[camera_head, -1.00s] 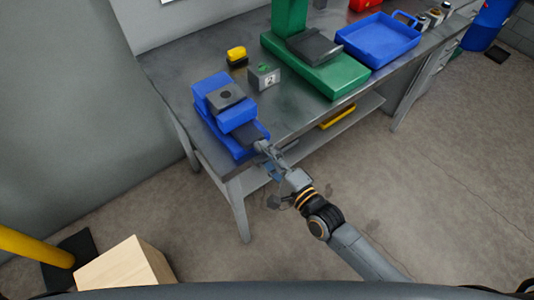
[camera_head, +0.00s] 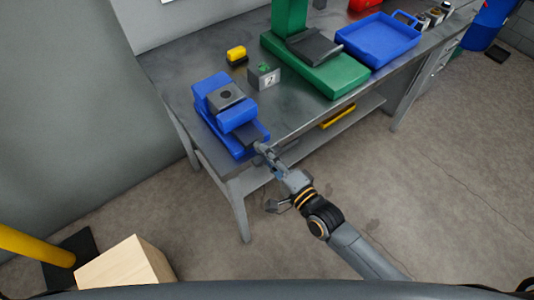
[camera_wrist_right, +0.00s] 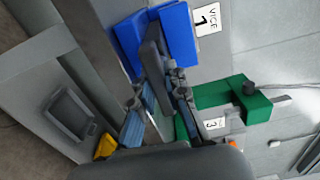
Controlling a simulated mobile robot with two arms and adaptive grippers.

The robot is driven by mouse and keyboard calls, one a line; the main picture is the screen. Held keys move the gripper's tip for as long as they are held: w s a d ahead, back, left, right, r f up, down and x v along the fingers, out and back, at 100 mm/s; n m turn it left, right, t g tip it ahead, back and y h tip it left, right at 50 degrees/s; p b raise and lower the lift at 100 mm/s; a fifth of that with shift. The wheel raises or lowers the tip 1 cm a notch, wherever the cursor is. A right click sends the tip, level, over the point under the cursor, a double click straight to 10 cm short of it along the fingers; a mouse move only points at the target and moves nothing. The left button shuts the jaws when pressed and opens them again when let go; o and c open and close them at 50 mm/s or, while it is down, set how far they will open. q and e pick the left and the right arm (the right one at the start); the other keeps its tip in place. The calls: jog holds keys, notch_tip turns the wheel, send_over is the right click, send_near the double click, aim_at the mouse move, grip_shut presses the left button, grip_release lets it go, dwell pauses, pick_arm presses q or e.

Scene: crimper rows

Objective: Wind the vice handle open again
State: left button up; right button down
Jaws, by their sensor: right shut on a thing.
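The blue vice (camera_head: 239,116) is fixed at the near left corner of the grey bench, with a dark block on top. It also shows in the wrist view (camera_wrist_right: 178,35), beside a sign reading "VICE 1". My right gripper (camera_head: 263,152) is at the front end of the vice, shut on the vice handle, which its fingers mostly hide in the head view. In the wrist view my right gripper's fingers (camera_wrist_right: 155,100) reach up to the front of the vice. The vice's jaw gap is hard to make out. My left gripper is out of view.
On the bench (camera_head: 185,88) are a yellow item (camera_head: 236,54), a grey block (camera_head: 264,77) with a number label, a green press (camera_head: 325,75) and a blue tray (camera_head: 381,40). A wooden box (camera_head: 125,262) stands on the floor. The floor before the bench is clear.

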jog(key=n, duration=0.4)
jog(key=shift+n+p, duration=0.3)
jog(key=shift+p, duration=0.05)
jog(key=n, duration=0.4)
jog(key=shift+n+p, duration=0.3)
jog(key=shift+p, duration=0.05)
jog(key=n, duration=0.4)
jog(key=shift+n, duration=0.3)
jog(key=n, duration=0.3)
jog(key=shift+n+p, duration=0.3)
jog(key=shift+p, duration=0.1)
jog(key=n, duration=0.3)
jog(key=shift+n, duration=0.3)
jog(key=n, duration=0.3)
jog(key=shift+n, duration=0.3)
jog(key=n, duration=0.3)
jog(key=shift+n+b, duration=0.3)
jog(key=shift+b, duration=0.1)
jog(key=shift+n+b, duration=0.4)
jog(key=shift+n, duration=1.6)
